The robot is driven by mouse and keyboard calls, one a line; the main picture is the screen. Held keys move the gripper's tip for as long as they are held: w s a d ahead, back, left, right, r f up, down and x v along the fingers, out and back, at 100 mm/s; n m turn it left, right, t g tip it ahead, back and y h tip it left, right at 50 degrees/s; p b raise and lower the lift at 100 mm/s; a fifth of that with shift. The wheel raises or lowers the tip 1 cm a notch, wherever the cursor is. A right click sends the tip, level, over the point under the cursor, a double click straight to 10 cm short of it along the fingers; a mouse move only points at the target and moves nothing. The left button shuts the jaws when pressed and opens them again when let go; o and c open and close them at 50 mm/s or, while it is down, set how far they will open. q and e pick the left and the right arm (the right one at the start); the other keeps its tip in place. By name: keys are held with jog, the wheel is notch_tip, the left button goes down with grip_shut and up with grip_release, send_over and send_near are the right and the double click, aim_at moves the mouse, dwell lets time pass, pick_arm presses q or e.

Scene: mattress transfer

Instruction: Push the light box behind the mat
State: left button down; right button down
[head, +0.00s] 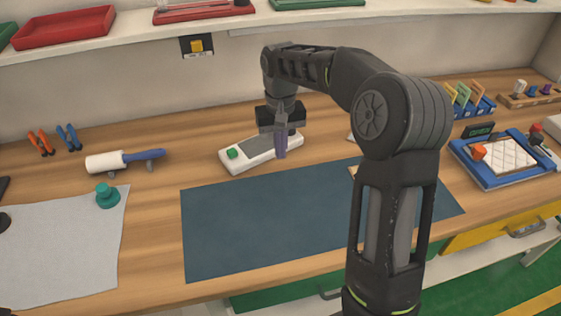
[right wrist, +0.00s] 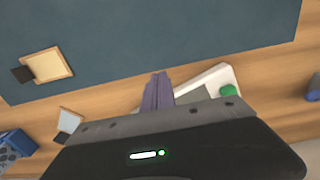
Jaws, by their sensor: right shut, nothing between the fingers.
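The light box (head: 248,161) is a low white box with a grey panel and a green knob at its left end. It lies on the wooden bench just behind the dark blue mat (head: 270,215), at a slant. My right gripper (head: 281,153) points down at the box's right part, with its purple fingers shut and empty. In the right wrist view the shut fingers (right wrist: 158,80) stand beside the box (right wrist: 224,75), near the mat's edge (right wrist: 170,35). I cannot tell whether they touch the box. The gripper body hides part of the box. My left gripper is not in view.
A white roller with a blue handle (head: 145,156) and a teal knob (head: 107,197) are at the left, by a grey sheet (head: 60,245). A small framed tile (right wrist: 50,63) lies on the mat. A blue tray (head: 490,178) is at the right.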

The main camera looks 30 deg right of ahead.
jog(key=shift+s+r, duration=0.15)
jog(key=shift+r, duration=2.1)
